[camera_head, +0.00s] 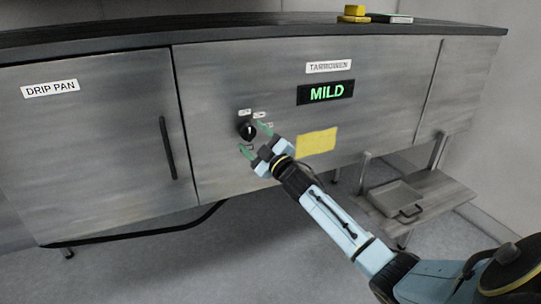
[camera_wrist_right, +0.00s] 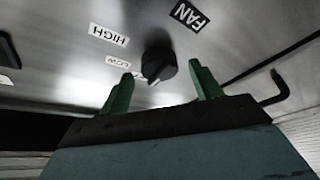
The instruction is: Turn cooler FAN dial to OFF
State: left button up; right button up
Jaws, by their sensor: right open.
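The black FAN dial (camera_head: 246,129) sits on the steel cabinet front, left of the display that reads MILD (camera_head: 325,92). In the right wrist view the dial (camera_wrist_right: 158,58) shows with a pale pointer mark at its lower edge, toward the lower labels. Labels FAN (camera_wrist_right: 188,15), HIGH (camera_wrist_right: 108,34) and LOW (camera_wrist_right: 118,61) surround it; an OFF label cannot be made out. My right gripper (camera_head: 257,139) is open, its two green fingers in front of the dial. In the wrist view the fingers stand either side of the dial, apart from it. My left gripper is not in view.
A yellow note (camera_head: 316,141) is on the panel right of the dial. A black door handle (camera_head: 167,148) stands out to the left, beside the DRIP PAN label (camera_head: 50,88). A low shelf with a grey tray (camera_head: 396,197) is at the right.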

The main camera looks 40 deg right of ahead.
jog(key=b+v, duration=0.1)
jog(key=v, duration=1.1)
jog(key=shift+b, duration=0.35)
jog(key=shift+f, duration=0.15)
jog(key=s+a+f+m+g+h+b, duration=0.1)
jog(key=s+f+m+g, duration=0.15)
jog(key=f, duration=1.15)
jog(key=s+f+m+g+h+b, duration=0.15)
jog(key=s+f+g, duration=0.25)
jog(key=f, duration=0.9)
jog(key=s+a+f+m+g+b, duration=0.1)
jog(key=s+f+m+g+b, duration=0.2)
jog(key=f, duration=1.1)
jog(key=s+a+f+g+b, duration=0.1)
jog(key=s+a+f+g, duration=0.2)
jog(key=s+f, duration=0.6)
jog(key=s+a+f+g+y, duration=0.1)
jog(key=s+a+f+g, duration=0.3)
jog(key=s+f, duration=0.5)
jog(key=s+a+f+g+b, duration=0.1)
jog(key=s+a+f+g, duration=0.2)
jog(key=s, duration=1.7)
jog(key=a+f, duration=0.3)
jog(key=f, duration=0.3)
jog(key=shift+m+b, duration=0.3)
jog(key=shift+m, duration=0.1)
jog(key=shift+a+g+y, duration=0.15)
jog(key=shift+g+y, duration=0.1)
